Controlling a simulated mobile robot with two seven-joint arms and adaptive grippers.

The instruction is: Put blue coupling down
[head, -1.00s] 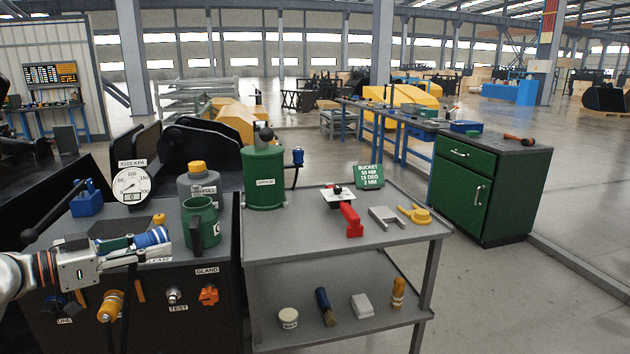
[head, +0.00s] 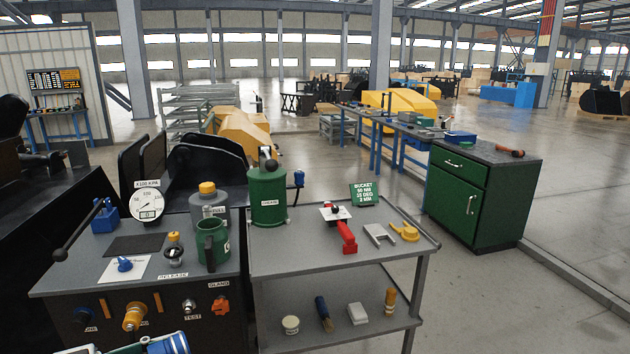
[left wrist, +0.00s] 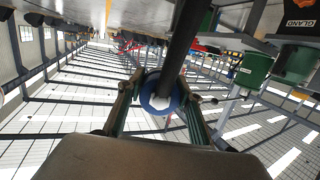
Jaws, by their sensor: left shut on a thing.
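The blue coupling (head: 168,344) shows at the bottom edge of the head view, in front of the black-fronted bench and cut off by the frame. My left gripper (head: 140,349) is shut on it, only partly in view. In the left wrist view, the coupling's round blue end (left wrist: 153,103) sits between the two fingers of my left gripper (left wrist: 160,108). A thick black bar or hose (left wrist: 186,38) crosses in front of it. My right gripper is in neither view.
The bench top (head: 75,275) holds a gauge (head: 147,202), a green jug (head: 212,245), a dark mat (head: 136,245) and a white sheet with a blue knob (head: 124,264). Its front carries an orange-yellow fitting (head: 134,316). A grey cart (head: 300,238) stands to the right.

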